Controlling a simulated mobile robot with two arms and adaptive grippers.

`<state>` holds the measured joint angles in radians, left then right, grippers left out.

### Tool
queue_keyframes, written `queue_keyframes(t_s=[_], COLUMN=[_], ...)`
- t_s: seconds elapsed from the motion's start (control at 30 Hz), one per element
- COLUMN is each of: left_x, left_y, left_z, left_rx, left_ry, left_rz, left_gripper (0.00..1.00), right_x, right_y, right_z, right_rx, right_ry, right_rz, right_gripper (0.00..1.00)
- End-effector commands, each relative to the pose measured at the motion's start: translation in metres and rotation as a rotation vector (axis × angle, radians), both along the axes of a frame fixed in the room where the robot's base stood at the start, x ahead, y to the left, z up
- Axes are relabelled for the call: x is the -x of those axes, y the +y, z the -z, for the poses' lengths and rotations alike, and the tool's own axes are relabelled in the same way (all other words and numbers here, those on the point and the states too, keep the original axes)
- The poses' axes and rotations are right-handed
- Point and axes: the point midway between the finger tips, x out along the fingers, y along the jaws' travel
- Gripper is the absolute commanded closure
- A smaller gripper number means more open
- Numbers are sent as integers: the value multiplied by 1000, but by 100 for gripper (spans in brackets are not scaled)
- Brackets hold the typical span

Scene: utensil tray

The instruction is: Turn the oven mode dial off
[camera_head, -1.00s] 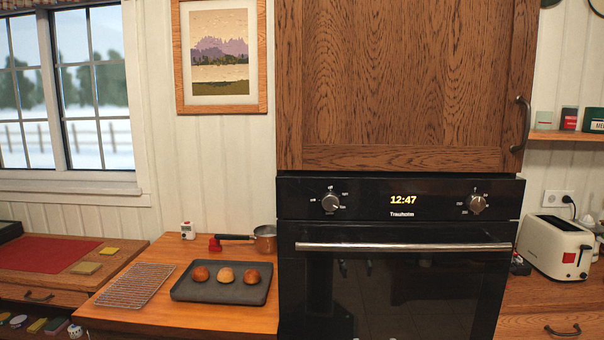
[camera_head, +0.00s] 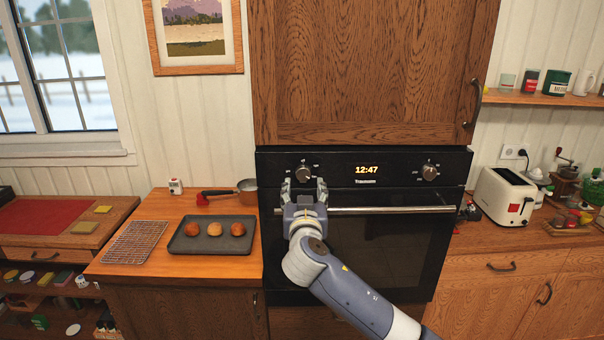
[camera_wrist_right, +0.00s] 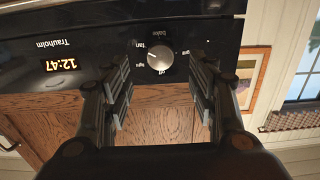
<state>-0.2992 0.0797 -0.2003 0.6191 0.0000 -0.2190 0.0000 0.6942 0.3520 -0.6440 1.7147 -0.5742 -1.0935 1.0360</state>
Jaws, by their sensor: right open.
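The left oven dial (camera_head: 303,174), a round silver knob on the black oven's control panel, sits left of the clock. It also shows in the right wrist view (camera_wrist_right: 161,56), which is upside down, with small printed labels around it. My right gripper (camera_head: 304,184) is open in front of the panel, its two fingers on either side of the dial in the picture. My left gripper is not in view.
A second dial (camera_head: 430,173) is right of the clock. The oven handle (camera_head: 400,210) runs below the panel, behind my right gripper. A baking tray (camera_head: 180,246) with buns and a saucepan (camera_head: 247,185) are on the left counter. A toaster (camera_head: 506,196) stands at the right.

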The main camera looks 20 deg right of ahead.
Motion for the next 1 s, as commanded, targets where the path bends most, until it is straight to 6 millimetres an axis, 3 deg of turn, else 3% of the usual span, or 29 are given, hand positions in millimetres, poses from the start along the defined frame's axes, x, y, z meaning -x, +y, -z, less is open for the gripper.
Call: queue_keyframes(t_s=[0.4,0.93,1.0], left_x=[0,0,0], left_y=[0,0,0], left_z=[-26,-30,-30], left_rx=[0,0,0], left_ry=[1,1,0], left_rz=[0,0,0], left_gripper=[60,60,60], right_x=[-54,-66,-66], right_y=[-15,-19,-19], right_z=[-3,0,0], right_rx=[1,-1,-1], right_ry=[0,0,0], right_rz=[0,-1,-1], right_gripper=[46,46,62])
